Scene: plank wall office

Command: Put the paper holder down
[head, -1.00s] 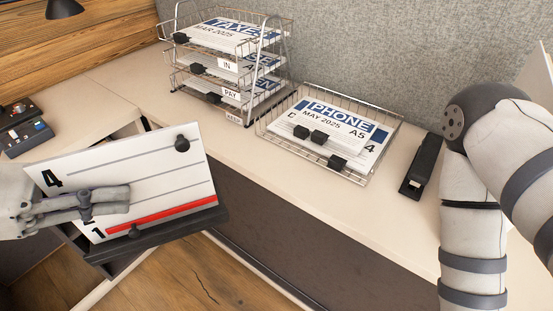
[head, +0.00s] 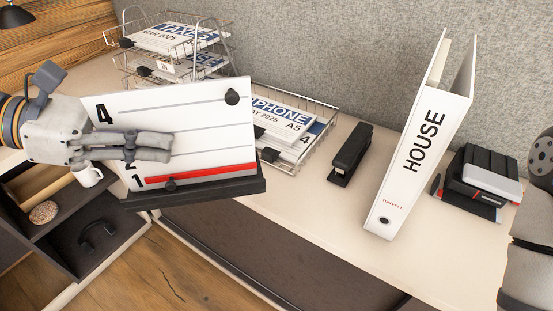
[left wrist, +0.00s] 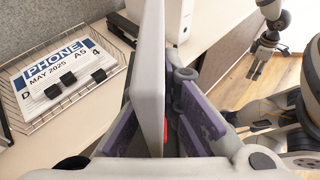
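The paper holder (head: 208,118) is a white sheet board with lines, a red stripe and the numbers 4 and 1 on a black base. It is raised and slightly tilted in front of the desk's front edge, hiding part of the wire trays. My left gripper (head: 163,147) is shut on its board from the left side. In the left wrist view, the board (left wrist: 150,70) stands edge-on between purple finger pads. A small dark gripper (left wrist: 258,62) shows at upper right in the left wrist view, apparently my right one; its opening is too small to tell.
The desk holds a flat wire tray (head: 322,142) of papers, a stacked wire rack (head: 122,62), a black stapler (head: 350,152), a white HOUSE binder (head: 420,150) and a black-and-grey device (head: 480,175). Bare desk (head: 325,210) lies before the stapler. A mug (head: 87,176) is at left.

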